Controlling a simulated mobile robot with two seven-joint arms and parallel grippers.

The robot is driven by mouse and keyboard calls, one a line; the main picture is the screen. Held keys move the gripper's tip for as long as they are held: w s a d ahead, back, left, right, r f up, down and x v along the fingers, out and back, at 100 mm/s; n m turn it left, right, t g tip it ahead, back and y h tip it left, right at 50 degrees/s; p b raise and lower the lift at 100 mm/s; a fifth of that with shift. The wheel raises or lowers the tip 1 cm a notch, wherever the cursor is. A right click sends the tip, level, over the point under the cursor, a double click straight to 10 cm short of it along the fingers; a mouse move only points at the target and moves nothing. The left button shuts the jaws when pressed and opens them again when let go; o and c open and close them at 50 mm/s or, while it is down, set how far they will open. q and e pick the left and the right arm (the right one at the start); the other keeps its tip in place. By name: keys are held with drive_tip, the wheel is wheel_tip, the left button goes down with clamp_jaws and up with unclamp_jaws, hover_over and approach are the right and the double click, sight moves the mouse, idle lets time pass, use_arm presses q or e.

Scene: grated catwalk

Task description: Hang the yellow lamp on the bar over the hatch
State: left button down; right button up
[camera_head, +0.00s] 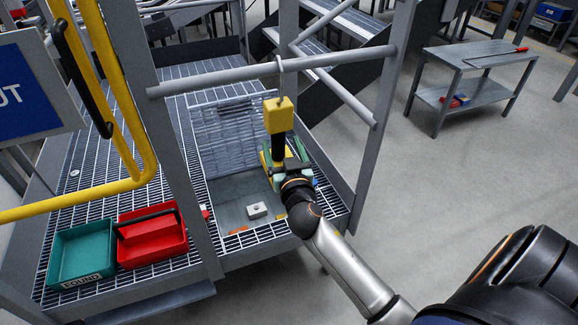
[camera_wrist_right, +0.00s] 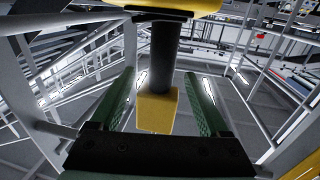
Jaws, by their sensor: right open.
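The yellow lamp (camera_head: 279,115) hangs upright below the grey bar (camera_head: 220,77) over the hatch (camera_head: 236,187). Its thin hook reaches up to the bar and appears to loop over it. My right gripper (camera_head: 284,165) is at the lamp's lower part, with its wrist just below. In the right wrist view, the green fingers of the gripper (camera_wrist_right: 160,80) stand apart on either side of the lamp (camera_wrist_right: 157,112), with gaps visible to both fingers. The lamp's black middle section shows between yellow parts. My left gripper is not in view.
A teal bin (camera_head: 82,252) and a red tray (camera_head: 152,236) stand on the grating left of the hatch. A small pale block (camera_head: 257,210) lies inside the hatch. Grey posts and a yellow rail (camera_head: 130,150) flank it. A grey workbench (camera_head: 474,62) stands at right; nearby floor is clear.

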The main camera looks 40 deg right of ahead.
use_arm(q)
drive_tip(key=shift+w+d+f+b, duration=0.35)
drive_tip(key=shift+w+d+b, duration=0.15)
drive_tip(key=shift+b, duration=0.3)
use_arm(e)
drive_tip(key=v, duration=1)
use_arm(q)
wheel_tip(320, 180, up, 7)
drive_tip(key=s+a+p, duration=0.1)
drive_tip(key=p, duration=0.7)
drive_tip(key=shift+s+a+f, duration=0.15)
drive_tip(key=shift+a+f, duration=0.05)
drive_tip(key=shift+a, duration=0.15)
use_arm(e)
drive_tip(key=s+a+f+n+g+y, duration=0.3)
drive_tip(key=s+a+f, duration=0.3)
drive_tip(key=f, duration=0.4)
drive_tip(key=s+a+f+n+g+y, duration=0.3)
drive_tip(key=s+a+f+y, duration=0.3)
drive_tip(key=s+f, duration=0.3)
drive_tip(key=shift+s+a+f+n+g, duration=0.25)
drive_tip(key=shift+f+n+g, duration=0.05)
drive_tip(key=shift+f+g, duration=0.45)
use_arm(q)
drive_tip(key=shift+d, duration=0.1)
